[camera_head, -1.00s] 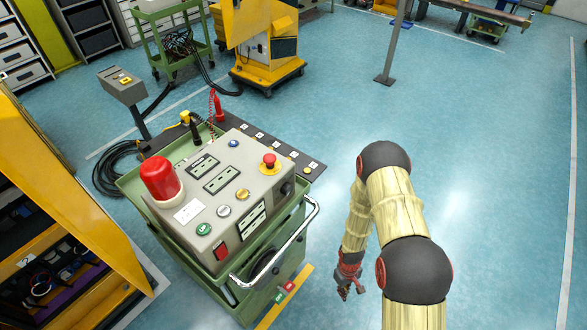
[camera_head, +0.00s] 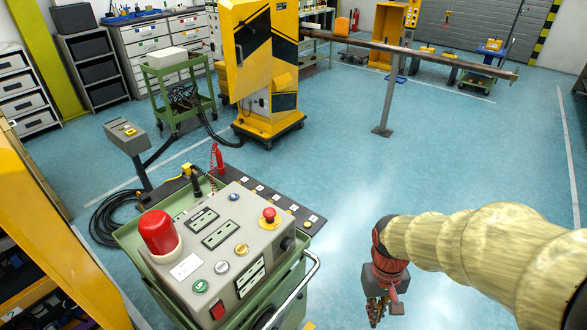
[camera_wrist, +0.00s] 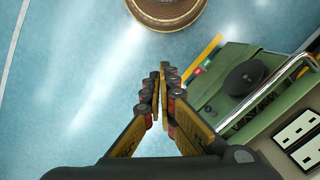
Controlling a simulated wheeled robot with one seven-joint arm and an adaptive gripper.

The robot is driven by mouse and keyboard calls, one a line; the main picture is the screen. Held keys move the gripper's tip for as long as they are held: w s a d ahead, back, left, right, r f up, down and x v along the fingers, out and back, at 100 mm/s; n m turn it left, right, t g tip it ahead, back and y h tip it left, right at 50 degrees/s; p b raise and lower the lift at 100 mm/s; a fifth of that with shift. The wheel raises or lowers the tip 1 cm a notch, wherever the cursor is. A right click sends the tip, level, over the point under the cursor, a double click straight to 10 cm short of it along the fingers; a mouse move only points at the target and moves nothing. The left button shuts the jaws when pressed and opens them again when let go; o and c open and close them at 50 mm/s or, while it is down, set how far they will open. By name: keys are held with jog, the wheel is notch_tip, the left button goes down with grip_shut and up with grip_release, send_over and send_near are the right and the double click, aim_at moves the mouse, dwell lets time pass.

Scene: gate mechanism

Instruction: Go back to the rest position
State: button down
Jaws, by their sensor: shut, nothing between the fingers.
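My gripper (camera_head: 378,312) hangs at the end of my arm at the lower right of the head view, to the right of the control cart and apart from it. In the wrist view my gripper (camera_wrist: 161,88) points over the blue floor, its fingers together and empty. The grey control box (camera_head: 215,245) with a red dome lamp (camera_head: 158,232), a red stop button (camera_head: 269,214) and several coloured buttons sits on the green cart (camera_head: 128,236). In the wrist view the cart (camera_wrist: 222,85) with its metal handle is to the right of the fingers.
A yellow gate cabinet (camera_head: 262,75) with a long barrier bar (camera_head: 440,58) stands at the back, the bar over a grey post (camera_head: 387,105). A grey pedestal box (camera_head: 126,134) and a green trolley (camera_head: 178,85) are at the left. The middle floor is clear.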

jog(key=s+r+t, duration=0.2)
jog(key=r+t, duration=0.1)
jog(key=r, duration=0.6)
jog(key=s+r+t, duration=0.3)
jog(key=r+t, duration=0.1)
jog(key=r, duration=0.6)
jog(key=shift+s+a+r, duration=0.15)
jog(key=shift+a, duration=0.25)
